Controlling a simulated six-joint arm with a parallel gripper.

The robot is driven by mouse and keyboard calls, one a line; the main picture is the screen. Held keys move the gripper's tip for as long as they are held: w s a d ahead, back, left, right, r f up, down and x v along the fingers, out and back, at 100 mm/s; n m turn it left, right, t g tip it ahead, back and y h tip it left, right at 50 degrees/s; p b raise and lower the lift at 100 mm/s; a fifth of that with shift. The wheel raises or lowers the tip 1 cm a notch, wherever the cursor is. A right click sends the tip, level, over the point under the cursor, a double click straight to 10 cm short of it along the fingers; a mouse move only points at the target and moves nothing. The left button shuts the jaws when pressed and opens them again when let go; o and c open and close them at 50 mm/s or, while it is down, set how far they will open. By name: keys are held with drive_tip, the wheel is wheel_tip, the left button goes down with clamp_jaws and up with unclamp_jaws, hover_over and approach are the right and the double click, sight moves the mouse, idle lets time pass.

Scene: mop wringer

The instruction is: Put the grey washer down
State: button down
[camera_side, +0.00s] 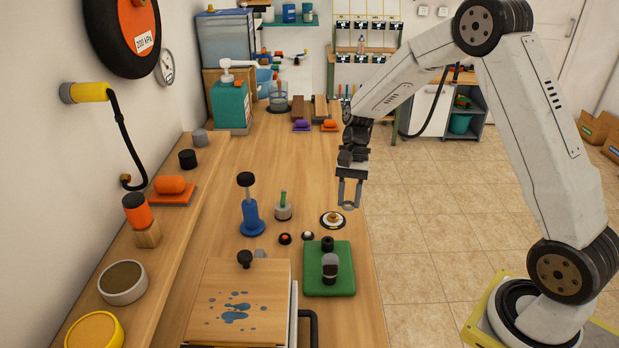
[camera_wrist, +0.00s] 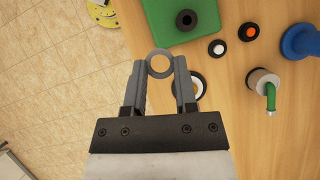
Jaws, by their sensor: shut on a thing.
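My gripper (camera_side: 349,194) is shut on the grey washer (camera_side: 349,206), a thin flat ring held at the fingertips. In the side view it hangs in the air near the bench's right edge. In the wrist view the washer (camera_wrist: 160,51) lies level between the two finger ends of my gripper (camera_wrist: 160,68), and wood shows through its hole. It hides part of the bench below. A white disc with a dark rim and brass centre (camera_side: 333,219) lies on the bench just left of and nearer than the washer; my right finger partly covers it in the wrist view.
A green block (camera_side: 315,284) with dark upright parts stands nearer on the bench. Two small round buttons, a blue-based post (camera_side: 250,217) and a grey cup with a green stem (camera_side: 283,211) stand left. Bare wood (camera_side: 290,160) lies behind them. The bench edge drops to tiled floor right.

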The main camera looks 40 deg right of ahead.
drive_tip(key=d+r+m+t, duration=0.3)
drive_tip(key=d+m+t, duration=0.3)
drive_tip(key=m, duration=0.8)
drive_tip(key=d, duration=0.3)
drive_tip(key=shift+w+t, duration=0.3)
drive_tip(key=shift+t, duration=0.1)
drive_tip(key=shift+w, duration=0.1)
drive_tip(key=w+d+f, duration=0.1)
drive_tip(key=w+f, duration=0.2)
drive_tip(key=w, duration=0.1)
drive_tip(key=w+d+f, duration=0.1)
drive_tip(key=w+f, duration=0.1)
drive_tip(key=w, duration=0.2)
drive_tip(key=w+d+f, duration=0.1)
drive_tip(key=w+f, duration=0.2)
drive_tip(key=w, duration=0.1)
drive_tip(key=shift+w+d+f, duration=0.1)
drive_tip(key=shift+d+f, duration=0.05)
drive_tip(key=shift+f, duration=0.15)
drive_tip(key=shift+w+f, duration=0.3)
drive_tip(key=shift+f, duration=0.1)
drive_tip(key=shift+d, duration=0.1)
